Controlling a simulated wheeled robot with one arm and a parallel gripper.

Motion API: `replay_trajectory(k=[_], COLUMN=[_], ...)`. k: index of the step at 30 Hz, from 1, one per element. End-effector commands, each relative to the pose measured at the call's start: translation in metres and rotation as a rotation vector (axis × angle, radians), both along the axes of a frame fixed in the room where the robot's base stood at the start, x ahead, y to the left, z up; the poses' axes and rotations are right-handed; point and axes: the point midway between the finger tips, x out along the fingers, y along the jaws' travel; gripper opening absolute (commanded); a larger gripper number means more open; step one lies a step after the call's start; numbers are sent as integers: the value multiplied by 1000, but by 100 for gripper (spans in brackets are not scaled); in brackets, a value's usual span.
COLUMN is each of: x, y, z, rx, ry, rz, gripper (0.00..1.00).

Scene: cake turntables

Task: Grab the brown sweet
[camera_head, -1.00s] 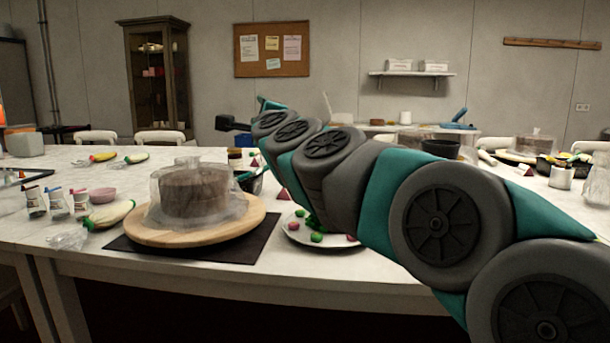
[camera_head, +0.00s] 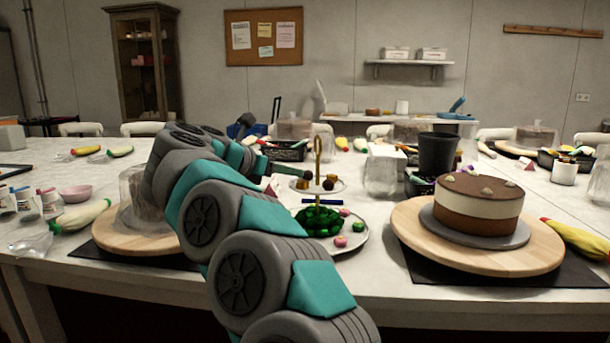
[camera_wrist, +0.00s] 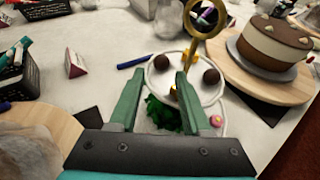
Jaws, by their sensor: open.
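Two round brown sweets sit on the small white upper plate of a tiered stand (camera_head: 318,186). In the wrist view one brown sweet (camera_wrist: 161,62) is at the left of the plate and the other (camera_wrist: 211,76) at the right. In the head view a brown sweet (camera_head: 327,184) shows on the upper tier. My gripper (camera_wrist: 153,80) is open and empty, its green fingers pointing toward the upper plate. The left sweet appears between the fingertips, the right one outside the right finger. In the head view my arm hides part of the gripper.
The stand's gold ring handle (camera_wrist: 206,18) rises beside the sweets. Green and pink sweets lie on the lower plate (camera_head: 352,240). A layered cake (camera_head: 478,212) on a wooden turntable (camera_head: 415,235) stands right. A wrapped cake (camera_head: 135,205) stands left. A black cup (camera_head: 437,152) stands behind.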

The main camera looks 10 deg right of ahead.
Motion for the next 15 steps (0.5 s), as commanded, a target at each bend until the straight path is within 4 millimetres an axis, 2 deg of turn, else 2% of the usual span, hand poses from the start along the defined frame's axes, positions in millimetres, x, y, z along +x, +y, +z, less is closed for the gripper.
replay_trajectory(k=[7, 15], x=[11, 31], y=[-16, -45], z=[-4, -16], rx=[-2, -4], ry=[-1, 1], rz=[4, 2], gripper=[48, 48])
